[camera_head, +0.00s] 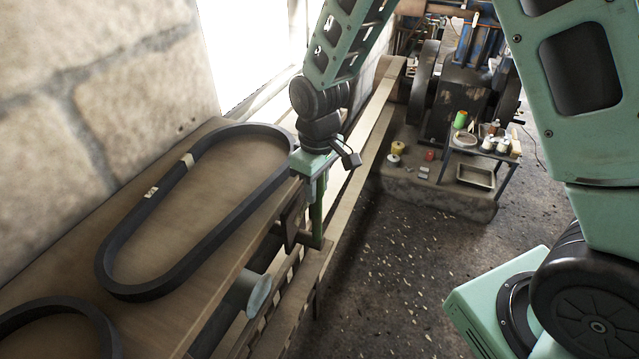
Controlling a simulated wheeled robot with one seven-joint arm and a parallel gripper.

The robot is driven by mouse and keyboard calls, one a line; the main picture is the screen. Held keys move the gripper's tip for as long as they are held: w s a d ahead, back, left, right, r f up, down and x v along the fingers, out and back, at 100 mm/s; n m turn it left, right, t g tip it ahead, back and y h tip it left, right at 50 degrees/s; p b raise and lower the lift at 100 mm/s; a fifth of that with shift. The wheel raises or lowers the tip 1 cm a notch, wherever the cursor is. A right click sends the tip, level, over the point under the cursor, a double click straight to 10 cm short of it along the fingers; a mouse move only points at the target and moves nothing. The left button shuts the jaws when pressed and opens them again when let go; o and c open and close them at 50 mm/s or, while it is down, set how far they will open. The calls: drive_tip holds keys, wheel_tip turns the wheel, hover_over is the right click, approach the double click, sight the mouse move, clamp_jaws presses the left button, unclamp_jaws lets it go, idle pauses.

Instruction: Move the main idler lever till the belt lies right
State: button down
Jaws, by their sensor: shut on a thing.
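My gripper (318,212) reaches down beside the edge of the wooden bench. Its green fingers are shut on a part I take to be the main idler lever, mostly hidden behind them. A dark block sits just left of the fingers. A pale flat belt (362,137) runs from the engine (452,105) at the back towards the bench side, passing behind and right of my gripper. The belt's near end and its seat on the pulleys are hidden by my gripper and the bench.
A black belt loop (112,262) lies on the bench (205,283); part of another lies at lower left. A round grey-blue end (259,296) sticks out below the bench edge. A small table (481,151) with cans stands by the engine.

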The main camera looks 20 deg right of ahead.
drive_tip(key=shift+s+a+t+h+b, duration=0.4)
drive_tip(key=shift+s+a+t+b, duration=0.1)
drive_tip(key=shift+s+a+b, duration=0.25)
drive_tip(key=c, duration=1.1)
unclamp_jaws()
drive_tip(key=shift+r, duration=0.1)
wheel_tip(320, 180, up, 17)
drive_tip(key=s+a+b, duration=0.1)
drive_tip(key=b, duration=0.1)
drive_tip(key=shift+s+b, duration=0.35)
drive_tip(key=shift+a, duration=0.1)
drive_tip(key=s+f, duration=0.3)
drive_tip(key=s, duration=0.3)
drive_tip(key=s+a+f+b, duration=0.1)
drive_tip(key=s+f, duration=0.3)
drive_tip(key=s, duration=0.3)
drive_tip(key=s+a+f+n+g+y+b, duration=0.1)
drive_tip(key=s+f, duration=0.3)
drive_tip(key=s, duration=0.3)
drive_tip(key=shift+s, duration=0.2)
drive_tip(key=shift+r, duration=0.1)
